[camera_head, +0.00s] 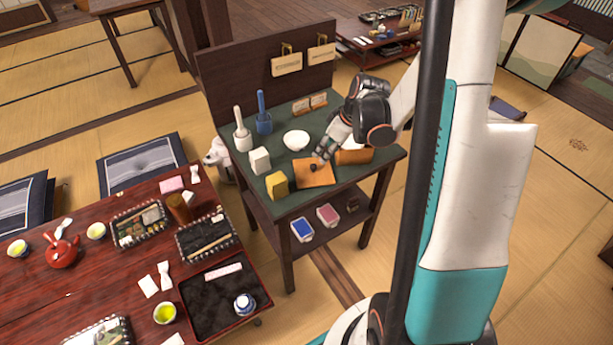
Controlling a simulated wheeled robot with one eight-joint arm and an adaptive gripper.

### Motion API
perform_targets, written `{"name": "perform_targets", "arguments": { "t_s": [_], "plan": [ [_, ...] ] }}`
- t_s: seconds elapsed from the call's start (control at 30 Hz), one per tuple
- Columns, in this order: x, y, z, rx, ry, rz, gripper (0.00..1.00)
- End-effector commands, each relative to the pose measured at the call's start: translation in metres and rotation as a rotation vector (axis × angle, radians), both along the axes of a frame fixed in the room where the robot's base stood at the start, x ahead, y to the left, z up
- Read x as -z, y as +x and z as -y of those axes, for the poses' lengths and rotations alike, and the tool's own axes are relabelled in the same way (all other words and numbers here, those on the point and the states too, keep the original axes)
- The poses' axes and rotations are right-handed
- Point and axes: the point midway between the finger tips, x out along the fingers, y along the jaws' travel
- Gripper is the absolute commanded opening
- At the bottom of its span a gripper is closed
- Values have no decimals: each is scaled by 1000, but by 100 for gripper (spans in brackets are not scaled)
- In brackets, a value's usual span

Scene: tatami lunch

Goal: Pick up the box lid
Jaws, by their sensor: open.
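A flat orange-brown square (318,179) with a small dark knob near its middle lies on the green-topped side table; it looks like the box lid. My gripper (321,156) is at the end of the arm, just above the back edge of this square and close to the knob. It is open and seems empty. The fingertips are small here, and I cannot tell whether they touch the knob. An orange-brown block-like thing (355,157), perhaps the box, sits just right of the lid, partly behind my arm.
On the green table (267,155) stand a yellow block (277,185), a white block (260,160), a white bowl (295,139), and white and blue utensil holders. Its lower shelf holds blue and pink packs. A red low table (60,290) with trays stands at left.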

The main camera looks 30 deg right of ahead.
Motion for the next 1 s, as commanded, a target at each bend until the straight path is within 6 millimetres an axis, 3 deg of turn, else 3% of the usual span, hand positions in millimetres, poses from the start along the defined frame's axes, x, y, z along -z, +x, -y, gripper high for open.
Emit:
{"name": "perform_targets", "arguments": {
  "t_s": [0.03, 0.2, 0.47, 0.8, 1.0],
  "plan": [
    [13, 4, -2, -2, 0, 0, 42],
    [35, 12, -6, -1, 1, 1, 42],
    [46, 17, -10, -3, 1, 0, 42],
    [86, 33, -22, -3, 2, 1, 42],
    [87, 34, -22, -2, 2, 1, 42]
  ]
}}
